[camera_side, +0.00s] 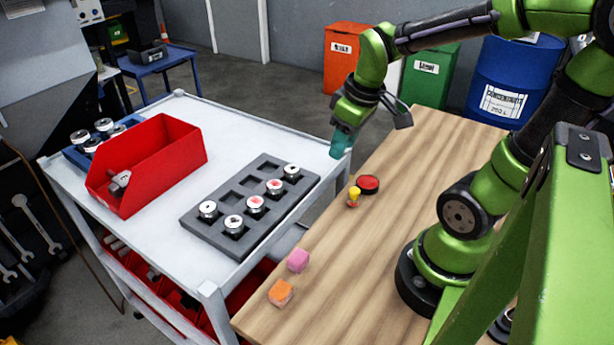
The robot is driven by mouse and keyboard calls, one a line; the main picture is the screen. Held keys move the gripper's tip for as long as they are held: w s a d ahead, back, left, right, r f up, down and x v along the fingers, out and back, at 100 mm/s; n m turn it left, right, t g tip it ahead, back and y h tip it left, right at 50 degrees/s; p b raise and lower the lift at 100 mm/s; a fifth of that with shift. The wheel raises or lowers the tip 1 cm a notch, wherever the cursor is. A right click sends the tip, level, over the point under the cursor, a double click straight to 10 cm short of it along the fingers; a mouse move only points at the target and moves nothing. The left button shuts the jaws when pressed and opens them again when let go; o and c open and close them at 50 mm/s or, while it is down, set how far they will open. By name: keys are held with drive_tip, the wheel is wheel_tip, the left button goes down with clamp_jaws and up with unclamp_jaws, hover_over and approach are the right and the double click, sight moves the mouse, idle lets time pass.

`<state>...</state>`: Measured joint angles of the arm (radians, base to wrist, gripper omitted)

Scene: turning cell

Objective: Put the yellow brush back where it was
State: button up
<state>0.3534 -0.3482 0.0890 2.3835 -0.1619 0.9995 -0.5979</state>
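A small yellow item (354,197), which may be the yellow brush, stands on the wooden table near its left edge. It is too small for me to make out bristles. It is just left of a flat red disc (369,184). My gripper (341,150), with teal fingers, hangs above the far left edge of the table, above and beyond the yellow item in the picture and apart from it. I cannot make out a gap between its fingers or anything held in them.
A pink cube (298,260) and an orange cube (280,293) lie on the near part of the wooden table (405,165). Left is a white cart (165,240) with a grey tray (285,208) of metal parts, a red bin (150,180) and a blue tray (74,155).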

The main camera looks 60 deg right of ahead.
drive_tip(key=s+a+r+m+t+y, duration=0.2)
drive_tip(key=a+r+m+t, duration=0.2)
drive_tip(key=a+r, duration=0.2)
drive_tip(key=a, duration=0.2)
drive_tip(key=shift+a+r, duration=0.3)
drive_tip(key=shift+a, duration=0.05)
idle(0.7)
